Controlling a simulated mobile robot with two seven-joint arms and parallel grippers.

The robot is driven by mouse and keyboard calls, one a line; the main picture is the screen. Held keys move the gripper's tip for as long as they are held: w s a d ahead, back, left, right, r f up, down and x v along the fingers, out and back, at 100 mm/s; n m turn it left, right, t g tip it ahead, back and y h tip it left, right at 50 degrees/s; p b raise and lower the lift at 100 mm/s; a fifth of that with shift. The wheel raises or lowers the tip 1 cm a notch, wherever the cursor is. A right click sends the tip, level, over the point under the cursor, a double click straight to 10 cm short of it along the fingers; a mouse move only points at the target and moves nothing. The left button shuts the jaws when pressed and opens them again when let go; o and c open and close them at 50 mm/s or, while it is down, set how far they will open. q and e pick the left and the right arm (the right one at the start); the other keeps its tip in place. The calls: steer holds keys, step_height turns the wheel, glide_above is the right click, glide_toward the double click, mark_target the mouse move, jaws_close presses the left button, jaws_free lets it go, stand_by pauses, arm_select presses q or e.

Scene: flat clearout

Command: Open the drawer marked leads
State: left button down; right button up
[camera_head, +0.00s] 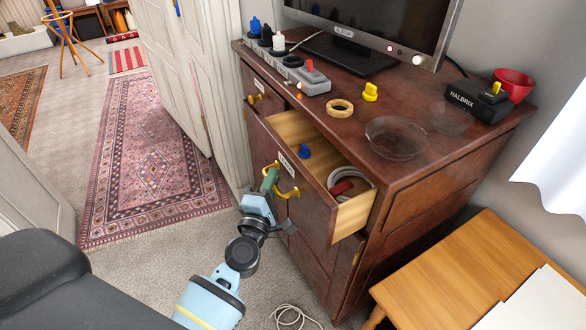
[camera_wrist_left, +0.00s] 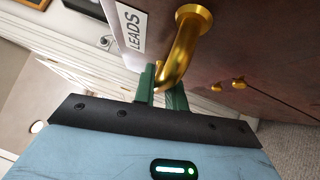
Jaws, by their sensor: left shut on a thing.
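The leads drawer (camera_head: 310,208) of the brown cabinet stands pulled out, its light wood inside showing. A blue piece (camera_head: 304,152), a red object (camera_head: 342,187) and a pale coiled cable (camera_head: 357,179) lie in it. Its white label (camera_head: 286,161) reads LEADS in the left wrist view (camera_wrist_left: 132,29). My left gripper (camera_head: 270,179) is at the drawer's brass handle (camera_head: 292,192). In the left wrist view its green fingers (camera_wrist_left: 163,90) are shut on the handle (camera_wrist_left: 187,38), near one end of the bar. My right gripper is not in view.
A monitor (camera_head: 375,25), a power strip (camera_head: 308,80), a tape ring (camera_head: 340,108), a glass dish (camera_head: 395,138) and a red bowl (camera_head: 514,83) stand on the cabinet top (camera_head: 440,160). A wooden table (camera_head: 440,275) stands at right. A cable (camera_head: 295,317) lies on the carpet.

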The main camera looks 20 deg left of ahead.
arm_select(q)
steer(key=s+a, duration=0.6)
steer(key=s, duration=0.2)
steer(key=shift+s+a, duration=0.4)
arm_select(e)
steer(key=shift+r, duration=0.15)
arm_select(q)
steer(key=c, duration=1.5)
jaws_free()
steer(key=shift+o, duration=0.2)
